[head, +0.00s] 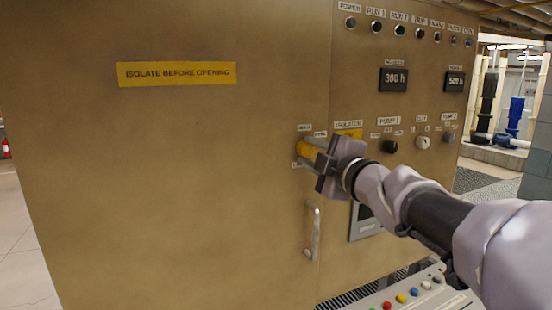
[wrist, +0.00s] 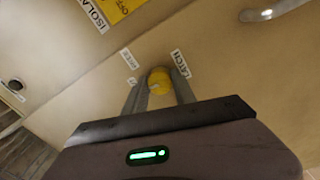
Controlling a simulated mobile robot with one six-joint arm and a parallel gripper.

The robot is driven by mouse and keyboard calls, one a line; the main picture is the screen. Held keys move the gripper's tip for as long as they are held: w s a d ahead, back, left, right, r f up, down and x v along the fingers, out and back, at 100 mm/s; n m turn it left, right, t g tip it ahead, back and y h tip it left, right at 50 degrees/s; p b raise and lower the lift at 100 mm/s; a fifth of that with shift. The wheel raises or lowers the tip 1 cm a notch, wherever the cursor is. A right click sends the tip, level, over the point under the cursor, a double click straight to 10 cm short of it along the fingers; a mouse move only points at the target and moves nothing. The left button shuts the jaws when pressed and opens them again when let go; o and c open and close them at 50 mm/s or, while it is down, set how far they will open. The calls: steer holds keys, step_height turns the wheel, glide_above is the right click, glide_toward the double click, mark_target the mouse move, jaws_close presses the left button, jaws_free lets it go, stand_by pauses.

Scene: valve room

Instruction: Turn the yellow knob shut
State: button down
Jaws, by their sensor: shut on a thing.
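The yellow knob (head: 308,151) is on the tan cabinet's front, left of the "ISOLATOR" label. My gripper (head: 312,155) reaches it from the right and is shut on it. In the wrist view the knob (wrist: 159,81) sits between the two grey fingers (wrist: 158,90), which lie along its sides. Small labels stand around it, one reading "LATCH" and one that seems to read "OPEN". The fingers and gripper body hide part of the knob, and I cannot tell its exact angle.
A metal door handle (head: 313,230) is below the knob. Right of my gripper are a black knob (head: 390,146), a white knob (head: 422,142) and a row of lamps along the top. A console with coloured buttons (head: 401,298) stands low in front.

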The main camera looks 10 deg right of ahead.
steer(key=shift+n+b, duration=0.3)
steer(key=shift+n, duration=0.4)
steer(key=c, duration=1)
jaws_free()
steer(key=p+v, duration=0.2)
steer(key=v, duration=1.5)
steer(key=shift+s+d, duration=0.1)
steer(key=shift+s, duration=0.1)
